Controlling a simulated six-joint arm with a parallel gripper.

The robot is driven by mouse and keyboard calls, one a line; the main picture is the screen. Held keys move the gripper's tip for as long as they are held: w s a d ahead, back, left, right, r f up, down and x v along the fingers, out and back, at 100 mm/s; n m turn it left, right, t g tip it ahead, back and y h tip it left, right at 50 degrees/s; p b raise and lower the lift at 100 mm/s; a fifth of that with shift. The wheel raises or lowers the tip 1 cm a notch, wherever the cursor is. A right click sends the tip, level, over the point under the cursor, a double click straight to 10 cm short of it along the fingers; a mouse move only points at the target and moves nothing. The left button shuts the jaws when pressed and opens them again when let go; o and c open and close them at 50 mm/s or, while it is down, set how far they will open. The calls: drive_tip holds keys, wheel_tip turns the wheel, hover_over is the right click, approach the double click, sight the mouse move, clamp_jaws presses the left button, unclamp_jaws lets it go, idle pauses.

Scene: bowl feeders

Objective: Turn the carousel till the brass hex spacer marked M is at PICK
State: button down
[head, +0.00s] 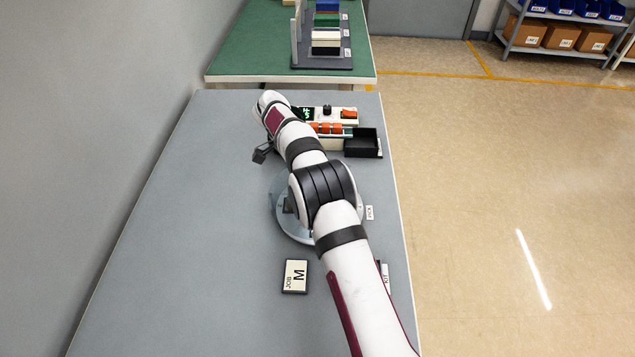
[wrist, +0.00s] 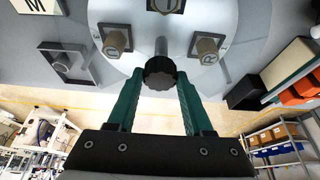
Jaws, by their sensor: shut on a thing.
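The carousel is a pale grey disc (wrist: 190,75) filling the upper wrist view. In the head view the carousel (head: 291,229) is mostly hidden under my arm. A black ribbed knob (wrist: 159,74) stands on a grey post above it. My gripper (wrist: 160,80) is shut on this knob, one green finger on each side. Brass hex spacers sit on the disc: one on the left (wrist: 115,42) whose letter looks like n or U, one at the top (wrist: 164,6) with an unclear letter, and one marked R (wrist: 207,46). I read no M on these. The PICK label (head: 369,212) is right of the carousel.
A job card marked M (head: 295,276) lies in front of the carousel. A KIT label (head: 385,277) is partly behind my arm. A control box (head: 345,115) with orange parts and a black bin (head: 362,144) stand beyond. The table's left side is clear.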

idle(0.7)
drive_tip(key=shift+c, duration=1.5)
unclamp_jaws()
drive_tip(key=v, duration=0.7)
drive_tip(key=shift+r, duration=0.25)
drive_tip(key=shift+a, duration=0.15)
